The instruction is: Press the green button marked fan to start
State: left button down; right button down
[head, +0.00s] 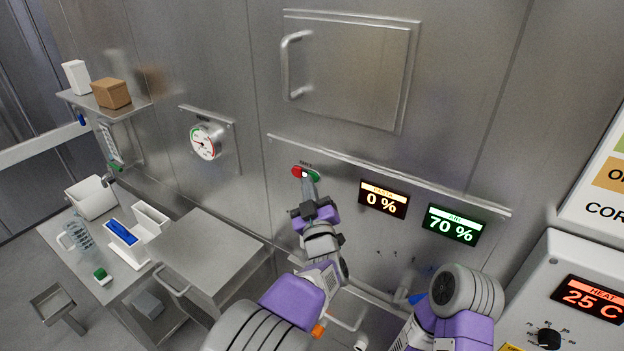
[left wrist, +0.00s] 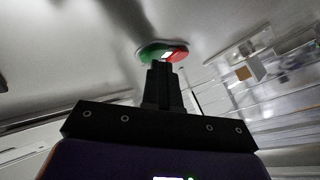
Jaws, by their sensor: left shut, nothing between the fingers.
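The green button (head: 314,176) sits on the steel wall beside a red button (head: 298,171), under a small label too small to read. In the left wrist view the green button (left wrist: 150,52) and the red button (left wrist: 178,54) show just beyond the fingertips. My left gripper (head: 306,180) is shut and empty, with its tips at the button pair, overlapping the lower edge between the two. The left wrist view also shows the shut fingers (left wrist: 163,68). I cannot tell whether they touch a button. My right arm shows at the lower right; its gripper is not clearly visible.
A display reading 0 % (head: 384,199) and a green one reading 70 % (head: 455,225) are right of the buttons. A handled hatch (head: 355,75) is above, a gauge (head: 206,142) to the left. A heat control box (head: 575,290) stands at right, a bench (head: 75,245) at left.

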pick_arm(q)
jog(key=shift+s+a+b, duration=0.4)
jog(key=shift+s+b, duration=0.05)
jog(key=shift+s, duration=0.2)
jog(key=s+a+b, duration=0.1)
jog(key=s, duration=0.1)
jog(key=s+a+b, duration=0.1)
jog(key=s+a, duration=0.1)
dwell(0.4)
jog(key=shift+f, duration=0.1)
